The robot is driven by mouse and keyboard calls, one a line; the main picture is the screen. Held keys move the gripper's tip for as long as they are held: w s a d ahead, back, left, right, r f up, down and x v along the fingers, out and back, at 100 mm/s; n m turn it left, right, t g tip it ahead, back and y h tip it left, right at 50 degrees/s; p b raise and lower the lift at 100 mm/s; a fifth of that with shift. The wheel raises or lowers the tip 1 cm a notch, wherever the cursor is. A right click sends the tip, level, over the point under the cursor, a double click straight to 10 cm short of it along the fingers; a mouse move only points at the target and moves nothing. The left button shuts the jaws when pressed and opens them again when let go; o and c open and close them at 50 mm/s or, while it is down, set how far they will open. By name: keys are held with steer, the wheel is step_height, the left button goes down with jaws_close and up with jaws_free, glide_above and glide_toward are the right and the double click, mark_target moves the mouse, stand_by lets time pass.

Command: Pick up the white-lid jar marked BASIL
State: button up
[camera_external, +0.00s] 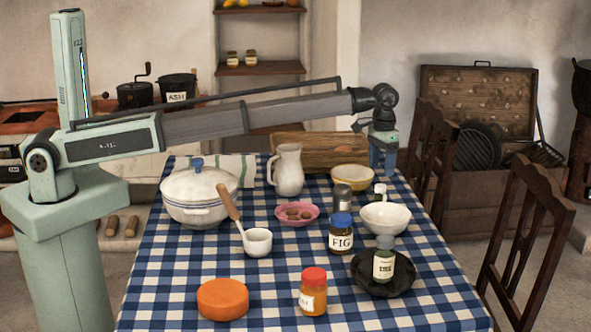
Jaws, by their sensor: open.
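I cannot read BASIL on any label. A small jar (380,191) with a whitish top stands just behind the white bowl, partly hidden by it. Another jar (384,263) with a pale grey-green lid and a light label stands in a dark dish (366,284) at the front right; its lettering is too small to read. My gripper (383,170) points down at the far right of the table, above and close behind the small whitish-topped jar. Its jaws are open, with nothing seen between them.
A white bowl (386,216), blue-lid FIG jar (340,234), grey shaker (342,198) and yellow bowl (352,177) crowd the right side. A red-lid jar (313,292) and orange round (222,299) are in front. Chairs (528,235) flank the right edge.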

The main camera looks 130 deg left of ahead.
mark_target(381, 186)
step_height(381, 186, down, 6)
steer(key=shift+r, duration=0.25)
steer(key=shift+s+a+f, duration=0.1)
steer(key=shift+a+f, duration=0.1)
steer(key=shift+f, duration=0.65)
steer(key=shift+a+f, duration=0.15)
steer(key=shift+f, duration=0.75)
steer(key=shift+s+a+f, duration=0.1)
steer(key=shift+a+f, duration=0.1)
steer(key=shift+f, duration=0.65)
steer(key=c, duration=1.2)
steer(key=shift+r, duration=0.15)
